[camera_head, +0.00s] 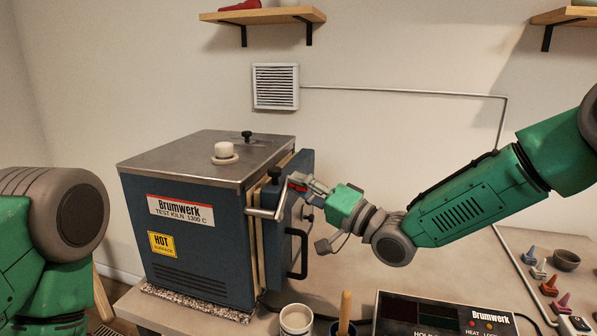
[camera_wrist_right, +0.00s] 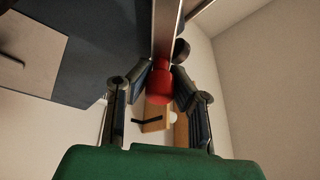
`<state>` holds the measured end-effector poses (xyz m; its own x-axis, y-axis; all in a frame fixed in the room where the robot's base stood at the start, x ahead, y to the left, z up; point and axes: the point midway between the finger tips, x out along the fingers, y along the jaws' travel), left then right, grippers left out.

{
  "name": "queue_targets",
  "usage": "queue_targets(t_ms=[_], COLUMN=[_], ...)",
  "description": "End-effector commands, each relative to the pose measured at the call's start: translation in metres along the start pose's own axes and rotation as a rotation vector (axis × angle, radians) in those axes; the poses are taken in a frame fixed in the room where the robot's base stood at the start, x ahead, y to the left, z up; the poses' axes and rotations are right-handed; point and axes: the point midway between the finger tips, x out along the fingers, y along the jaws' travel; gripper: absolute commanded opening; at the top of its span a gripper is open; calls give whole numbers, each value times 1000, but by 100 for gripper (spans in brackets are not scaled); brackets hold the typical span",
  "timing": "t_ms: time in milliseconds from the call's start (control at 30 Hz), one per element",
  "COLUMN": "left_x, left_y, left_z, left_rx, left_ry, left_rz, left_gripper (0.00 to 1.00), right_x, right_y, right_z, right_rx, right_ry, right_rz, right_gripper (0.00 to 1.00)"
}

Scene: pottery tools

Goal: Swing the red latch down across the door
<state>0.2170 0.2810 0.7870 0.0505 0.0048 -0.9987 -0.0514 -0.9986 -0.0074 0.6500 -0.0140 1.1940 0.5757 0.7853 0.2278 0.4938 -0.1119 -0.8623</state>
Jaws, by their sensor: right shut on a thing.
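The kiln (camera_head: 190,225) is a dark blue box with a steel top, and its door (camera_head: 305,168) is on the right side, close against the body. The latch is a pale metal bar (camera_head: 265,213) at the door's upper edge, bent up towards my right gripper (camera_head: 303,184). Its red grip (camera_wrist_right: 158,84) sits between my right fingers in the wrist view, with the bar (camera_wrist_right: 166,30) running away from it. My right gripper is shut on the red grip, whose view from the head is mostly covered by the fingers. Only my left arm shows, at the left edge; its gripper is out of view.
A black door handle (camera_head: 299,255) hangs on the door below the latch. A control box (camera_head: 445,315) stands at the front right. A cup (camera_head: 296,319) and a dark pot with a wooden handle (camera_head: 345,312) stand in front. Small coloured tools (camera_head: 549,285) lie at right.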

Motion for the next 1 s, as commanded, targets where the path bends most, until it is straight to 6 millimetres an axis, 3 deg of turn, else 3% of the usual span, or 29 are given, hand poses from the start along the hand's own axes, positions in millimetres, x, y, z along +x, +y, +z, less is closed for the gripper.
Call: queue_targets(t_ms=[500,1000], left_x=[-25,-31], left_y=[0,0], left_z=[-1,-2], left_rx=[0,0], left_ry=[0,0], left_rz=[0,0], left_gripper=[0,0], right_x=[-4,-8], right_y=[30,43], right_z=[2,10], right_rx=[427,634], right_ry=[28,41], right_rz=[174,256], right_gripper=[0,0])
